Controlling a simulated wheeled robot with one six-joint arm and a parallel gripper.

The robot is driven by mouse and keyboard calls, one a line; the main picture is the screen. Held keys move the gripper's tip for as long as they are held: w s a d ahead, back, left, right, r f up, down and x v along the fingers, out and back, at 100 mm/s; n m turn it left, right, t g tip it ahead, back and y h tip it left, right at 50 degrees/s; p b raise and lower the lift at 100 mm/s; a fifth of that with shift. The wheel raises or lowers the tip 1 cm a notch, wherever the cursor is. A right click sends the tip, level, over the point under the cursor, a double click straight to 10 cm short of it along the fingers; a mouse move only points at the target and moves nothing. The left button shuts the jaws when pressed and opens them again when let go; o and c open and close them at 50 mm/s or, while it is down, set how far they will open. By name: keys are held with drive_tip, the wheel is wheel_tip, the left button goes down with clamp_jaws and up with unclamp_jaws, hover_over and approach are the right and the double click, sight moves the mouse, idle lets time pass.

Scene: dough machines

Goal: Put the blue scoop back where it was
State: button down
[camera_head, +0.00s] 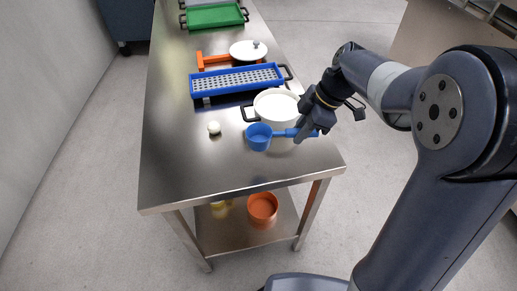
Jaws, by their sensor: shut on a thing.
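The blue scoop (258,137) is at the near right part of the steel table, its cup to the left and its handle pointing right. My gripper (303,131) is shut on the scoop's handle, and its fingers hide part of it. I cannot tell whether the cup touches the table or hangs just above it. A white pot (277,106) with dark handles stands right behind the scoop.
A small white ball (214,128) lies left of the scoop. Behind are a blue perforated tray (238,80), an orange tool (214,59), a white lid (248,50) and a green tray (214,17). An orange bowl (262,207) is on the lower shelf. The table's (185,170) near left is clear.

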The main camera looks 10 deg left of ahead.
wheel_tip(320, 180, down, 10)
drive_tip(key=shift+w+r+p, duration=0.1)
drive_tip(key=shift+w+p, duration=0.05)
drive_tip(key=shift+p, duration=0.2)
drive_tip(key=shift+f+b, duration=0.3)
drive_tip(key=c, duration=1.3)
unclamp_jaws()
drive_tip(key=shift+r, duration=0.1)
drive_tip(key=shift+r, duration=0.1)
drive_tip(key=shift+r+p, duration=0.2)
drive_tip(key=shift+p, duration=0.25)
drive_tip(key=v, duration=1.1)
drive_tip(key=shift+d+r+b, duration=0.2)
drive_tip(key=shift+r+b, duration=0.1)
drive_tip(key=shift+b, duration=0.1)
